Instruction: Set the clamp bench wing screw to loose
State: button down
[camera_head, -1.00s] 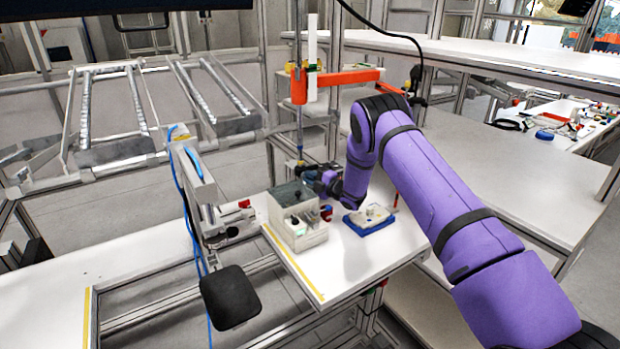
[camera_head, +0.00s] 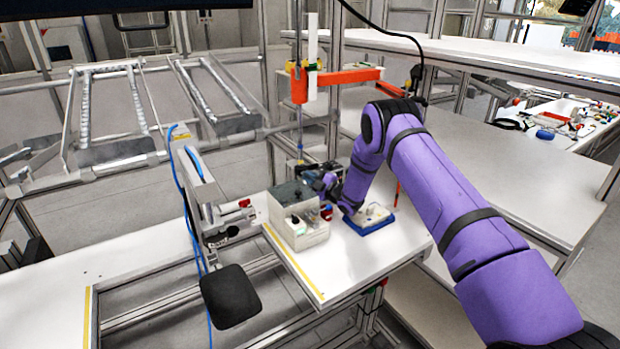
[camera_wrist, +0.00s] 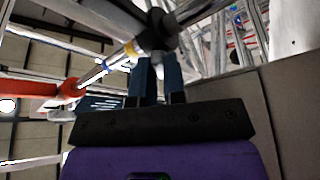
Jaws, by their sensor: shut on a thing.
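The clamp bench shows a vertical metal rod (camera_head: 299,132) with a black clamp at its foot, behind the grey box. In the wrist view the rod (camera_wrist: 92,76) runs slantwise into a black clamp piece (camera_wrist: 158,28) with a yellow ring beside it. My gripper (camera_head: 322,182) is low beside the foot of the rod. In the wrist view both dark blue fingers (camera_wrist: 161,70) reach up to the black piece and are close together. The gripper is shut on the wing screw there; the screw is mostly hidden by the fingers, so its turn cannot be read.
A blue-based white fixture (camera_head: 370,217) is close on the right. An orange bracket (camera_head: 340,78) sits higher on the rod. The white table's front (camera_head: 350,275) is clear.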

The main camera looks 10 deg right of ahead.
jog(key=c, duration=1.2)
grip_release()
jog(key=shift+a, duration=0.1)
jog(key=shift+v, duration=3.7)
